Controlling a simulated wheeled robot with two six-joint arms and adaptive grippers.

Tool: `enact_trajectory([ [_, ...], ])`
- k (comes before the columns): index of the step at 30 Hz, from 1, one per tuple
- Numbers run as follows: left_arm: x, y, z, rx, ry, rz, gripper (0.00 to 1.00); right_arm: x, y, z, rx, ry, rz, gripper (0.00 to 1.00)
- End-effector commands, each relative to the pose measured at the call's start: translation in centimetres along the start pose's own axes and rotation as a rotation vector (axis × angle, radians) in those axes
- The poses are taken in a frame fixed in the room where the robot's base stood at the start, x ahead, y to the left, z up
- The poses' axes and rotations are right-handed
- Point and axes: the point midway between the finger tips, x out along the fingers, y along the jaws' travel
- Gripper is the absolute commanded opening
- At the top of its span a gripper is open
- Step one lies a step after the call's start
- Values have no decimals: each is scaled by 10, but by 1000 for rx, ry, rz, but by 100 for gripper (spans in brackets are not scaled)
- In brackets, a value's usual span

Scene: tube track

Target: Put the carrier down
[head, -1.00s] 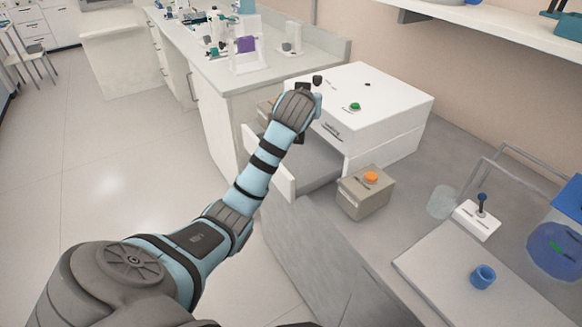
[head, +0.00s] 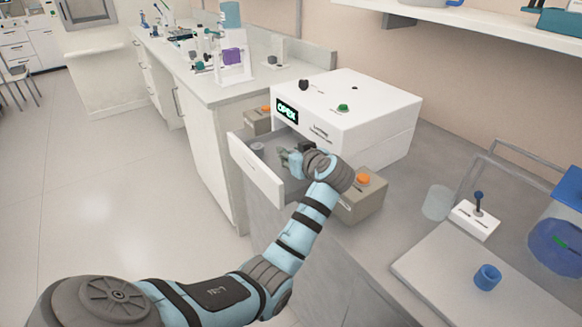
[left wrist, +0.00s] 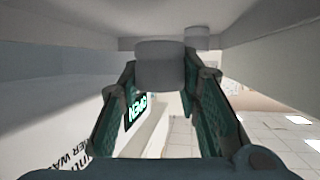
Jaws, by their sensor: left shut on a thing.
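My left gripper (head: 288,157) is at the open drawer (head: 256,170) of the white machine, over its inside. In the left wrist view its fingers (left wrist: 162,76) are shut on a short grey cylinder (left wrist: 160,62), which looks like the carrier. A second grey cylinder (left wrist: 197,38) is beyond it; one stands in the drawer's left end (head: 257,149) in the head view. The held carrier is mostly hidden by the gripper in the head view, and I cannot tell whether it touches the drawer floor. My right gripper is not in view.
The white machine (head: 370,115) has a green "OPEN" display (head: 287,110). Grey boxes with orange buttons stand to its right (head: 362,195) and left (head: 257,121). Further right are a clear cup (head: 437,202), a joystick box (head: 475,219) and a blue cup (head: 487,277) on a pale plate.

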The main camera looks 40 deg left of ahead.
Motion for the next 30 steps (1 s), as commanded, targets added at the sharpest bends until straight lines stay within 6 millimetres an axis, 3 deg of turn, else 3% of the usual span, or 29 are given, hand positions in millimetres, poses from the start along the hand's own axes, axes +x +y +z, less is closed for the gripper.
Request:
enact_trajectory([
  [5, 13, -1, 32, 5, -2, -2, 4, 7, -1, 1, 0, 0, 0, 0],
  [26, 18, -1, 48, 12, -10, -4, 4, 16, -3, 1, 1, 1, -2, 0],
  [27, 18, -1, 49, 14, -11, -5, 34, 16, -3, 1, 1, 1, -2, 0],
  [30, 18, -1, 50, 16, -13, -5, 50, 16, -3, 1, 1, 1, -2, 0],
])
